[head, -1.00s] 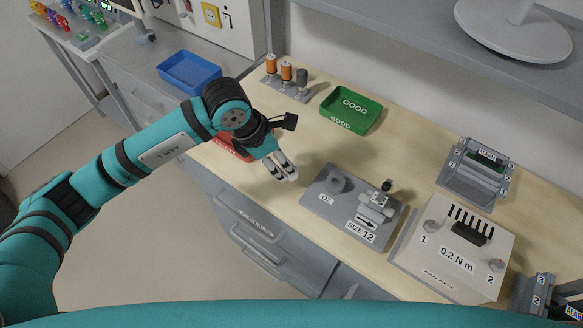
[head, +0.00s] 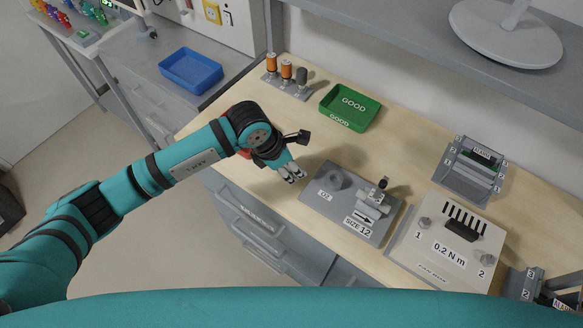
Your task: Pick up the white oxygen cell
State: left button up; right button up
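My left gripper (head: 292,174) is over the front edge of the wooden bench, pointing down and to the right. Its pale fingertips look parted, with no object clearly visible between them. It is just left of a grey plate marked O2 and SIZE 12 (head: 347,222), apart from it in the picture. My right gripper is not in view.
A green GOOD tray (head: 350,108) and a rack with two orange cylinders and a dark one (head: 287,78) stand behind. A red tray (head: 238,113) is mostly hidden by my arm. A 0.2 N m box (head: 447,246) stands right. A blue tray (head: 191,71) is far left.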

pick_arm(q)
grip_shut()
jog(key=shift+r, duration=0.1)
